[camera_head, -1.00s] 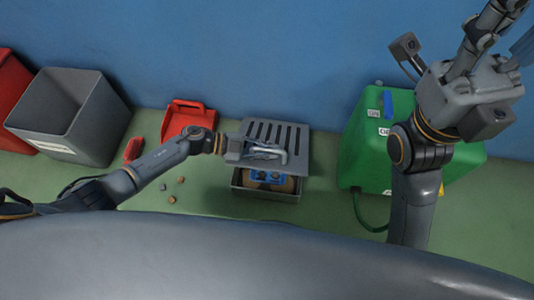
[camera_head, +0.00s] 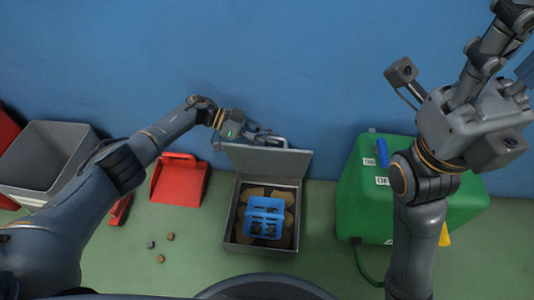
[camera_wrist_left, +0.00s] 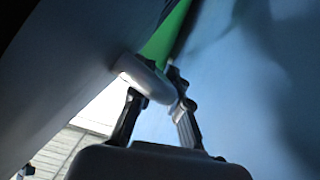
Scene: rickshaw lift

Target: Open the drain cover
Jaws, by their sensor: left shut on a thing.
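The grey drain cover (camera_head: 266,160) stands tilted up at the back edge of the drain box (camera_head: 261,247), near the blue wall. The box is uncovered, and a blue basket (camera_head: 263,217) shows inside it among brown pieces. My left gripper (camera_head: 272,138) is at the raised top edge of the cover, shut on its handle. In the left wrist view the fingers (camera_wrist_left: 160,105) close around the rounded grey handle (camera_wrist_left: 147,78). My right gripper is at the upper right of the head view, and its fingers are not clear there.
A green box (camera_head: 410,190) stands right of the drain. A red dustpan (camera_head: 179,182) and a grey bin (camera_head: 45,155) stand to the left. Small brown and dark bits (camera_head: 161,258) lie on the green floor. The blue wall is close behind the cover.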

